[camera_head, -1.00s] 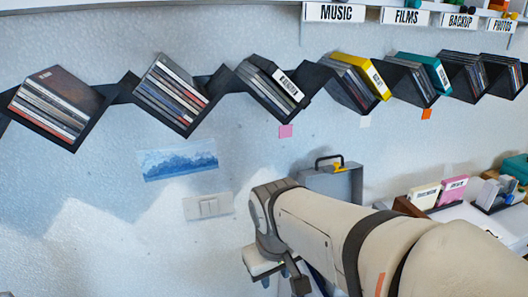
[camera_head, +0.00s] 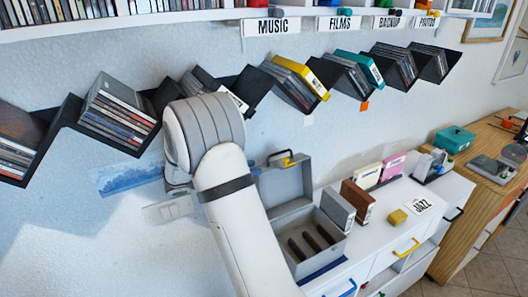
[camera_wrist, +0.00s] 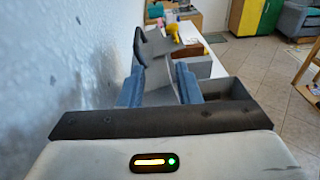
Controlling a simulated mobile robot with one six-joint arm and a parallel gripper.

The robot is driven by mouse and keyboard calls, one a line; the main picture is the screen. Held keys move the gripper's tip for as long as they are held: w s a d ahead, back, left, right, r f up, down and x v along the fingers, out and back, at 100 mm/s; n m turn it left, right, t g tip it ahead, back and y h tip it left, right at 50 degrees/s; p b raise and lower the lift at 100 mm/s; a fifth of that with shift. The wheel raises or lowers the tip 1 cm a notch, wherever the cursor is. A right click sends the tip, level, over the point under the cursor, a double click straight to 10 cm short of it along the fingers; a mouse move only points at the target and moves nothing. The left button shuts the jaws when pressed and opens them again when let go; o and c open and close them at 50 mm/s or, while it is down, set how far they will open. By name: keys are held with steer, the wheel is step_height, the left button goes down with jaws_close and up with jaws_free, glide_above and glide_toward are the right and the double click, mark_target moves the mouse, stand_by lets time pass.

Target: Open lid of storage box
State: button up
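The grey storage box (camera_head: 334,262) stands on the white cabinet against the wall, with dark slots inside. Its lid (camera_head: 285,184) stands raised at the back, near upright, with a dark and yellow handle (camera_head: 287,158) on its top edge. In the head view my arm hides most of my gripper, left of the lid. In the wrist view my gripper (camera_wrist: 159,75) has its two blue fingers apart. The grey lid (camera_wrist: 156,48) shows between and beyond them, and I see no clear grip on it. The box's open body (camera_wrist: 237,89) lies to the right.
Disc shelves (camera_head: 66,118) zigzag along the wall above and behind my arm. A wooden counter (camera_head: 480,165) is at far right. Floor is clear at lower right.

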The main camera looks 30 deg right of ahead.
mark_target(264, 166)
steer(key=shift+n+t+h, duration=0.4)
steer(key=shift+n+h, duration=0.3)
steer(key=shift+n, duration=0.1)
steer(key=w+d+p, duration=0.1)
steer(key=d, duration=0.1)
steer(key=d+p, duration=0.1)
steer(key=d, duration=0.1)
steer(key=w+d, duration=0.1)
steer(key=d, duration=0.2)
steer(key=shift+w+p, duration=0.3)
steer(key=shift+p, duration=0.1)
steer(key=shift+d, duration=0.4)
steer(key=shift+c, duration=0.2)
jaws_close()
